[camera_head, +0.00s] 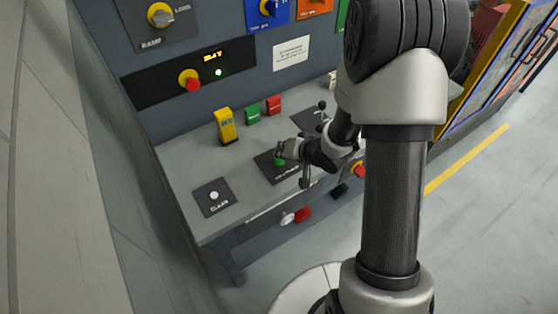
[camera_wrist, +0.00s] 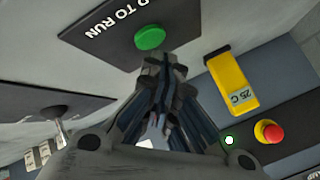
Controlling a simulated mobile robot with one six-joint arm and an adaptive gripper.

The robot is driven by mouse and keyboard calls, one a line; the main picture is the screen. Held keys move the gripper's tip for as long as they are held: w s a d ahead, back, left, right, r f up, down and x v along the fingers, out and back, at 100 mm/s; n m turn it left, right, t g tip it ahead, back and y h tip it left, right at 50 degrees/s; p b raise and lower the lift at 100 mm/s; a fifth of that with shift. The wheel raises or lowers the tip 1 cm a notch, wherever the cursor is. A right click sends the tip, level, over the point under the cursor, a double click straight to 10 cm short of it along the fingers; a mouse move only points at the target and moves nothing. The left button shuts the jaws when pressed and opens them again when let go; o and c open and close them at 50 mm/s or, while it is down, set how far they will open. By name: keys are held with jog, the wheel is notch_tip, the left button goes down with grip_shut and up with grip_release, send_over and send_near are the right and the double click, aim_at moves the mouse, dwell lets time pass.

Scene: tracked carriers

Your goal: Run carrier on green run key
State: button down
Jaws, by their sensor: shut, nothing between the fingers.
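The green run key (camera_head: 279,161) is a round button on a dark plate on the grey console desk. In the wrist view the green run key (camera_wrist: 150,37) sits on the plate whose visible lettering ends in "TO RUN" (camera_wrist: 112,17). My gripper (camera_head: 284,149) is over this plate, pointing down at the key. In the wrist view my gripper (camera_wrist: 157,62) has its fingertips together and empty, right by the key's lower edge. I cannot tell whether they touch the key. No carrier can be made out for certain.
A yellow block (camera_head: 226,125), a green block (camera_head: 252,116) and a red block (camera_head: 273,105) stand behind. A white button (camera_head: 214,195) is on the plate at left. The upright panel has a red stop knob (camera_head: 190,80) and lit green lamp (camera_head: 218,72).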

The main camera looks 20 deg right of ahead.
jog(key=shift+f, duration=0.15)
jog(key=shift+f, duration=0.3)
jog(key=shift+f+b, duration=0.45)
jog(key=shift+f, duration=0.1)
dwell(0.8)
jog(key=shift+r, duration=0.2)
dwell(3.3)
jog(key=shift+r+p, duration=0.8)
jog(key=shift+p, duration=0.25)
notch_tip(320, 180, up, 5)
jog(key=p, duration=0.5)
jog(key=shift+r, duration=0.1)
dwell(0.8)
